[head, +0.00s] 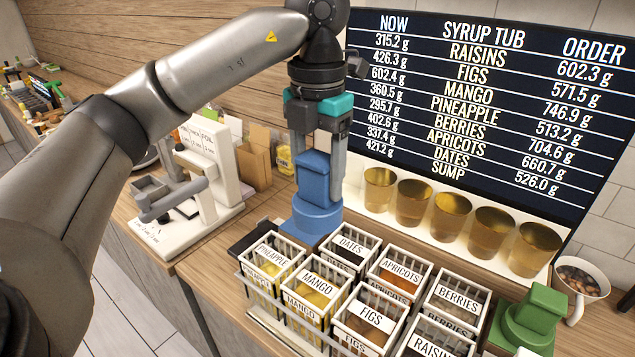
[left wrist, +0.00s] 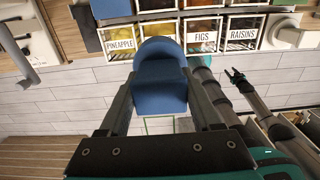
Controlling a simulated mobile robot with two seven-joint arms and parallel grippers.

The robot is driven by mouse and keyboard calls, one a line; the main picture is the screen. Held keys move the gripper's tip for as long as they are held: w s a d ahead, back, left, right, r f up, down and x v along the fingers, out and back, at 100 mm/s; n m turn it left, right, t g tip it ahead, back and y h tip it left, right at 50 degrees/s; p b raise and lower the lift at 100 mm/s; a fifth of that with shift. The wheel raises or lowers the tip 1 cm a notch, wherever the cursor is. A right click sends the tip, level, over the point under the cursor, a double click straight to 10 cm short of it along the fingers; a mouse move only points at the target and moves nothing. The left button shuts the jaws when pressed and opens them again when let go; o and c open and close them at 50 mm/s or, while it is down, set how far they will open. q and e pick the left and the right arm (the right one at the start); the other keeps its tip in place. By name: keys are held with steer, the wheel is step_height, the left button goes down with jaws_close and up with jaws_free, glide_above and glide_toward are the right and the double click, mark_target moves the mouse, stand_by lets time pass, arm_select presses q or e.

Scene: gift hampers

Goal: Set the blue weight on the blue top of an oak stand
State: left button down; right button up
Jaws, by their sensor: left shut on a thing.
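The blue weight (head: 314,180) is a block with a handle-like upper part and a wide round base. My left gripper (head: 318,150), pointing down, is shut on its upper block, with a finger on each side. The weight is upright behind the wire baskets; I cannot tell whether its base touches anything below. In the left wrist view the weight (left wrist: 160,82) sits between the fingers. No oak stand with a blue top can be made out. My right gripper (left wrist: 238,78) shows small in the left wrist view, its fingers seemingly apart and empty.
Labelled wire baskets (head: 370,322) stand in front of the weight. Several amber tubs (head: 412,203) line the wall under a dark board (head: 480,90). A white scale-like device (head: 205,175) stands left. A green weight (head: 533,315) and a bowl (head: 582,280) are at right.

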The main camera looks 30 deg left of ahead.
arm_select(q)
steer(key=shift+r, duration=0.35)
step_height(320, 180, down, 14)
steer(key=b, duration=1)
steer(key=shift+b, duration=0.35)
steer(key=shift+w+r, duration=0.1)
steer(key=w+a+p, duration=0.7)
steer(key=w+a, duration=0.3)
steer(key=w, duration=0.2)
steer(key=shift+w+a, duration=0.25)
steer(key=shift+w, duration=0.1)
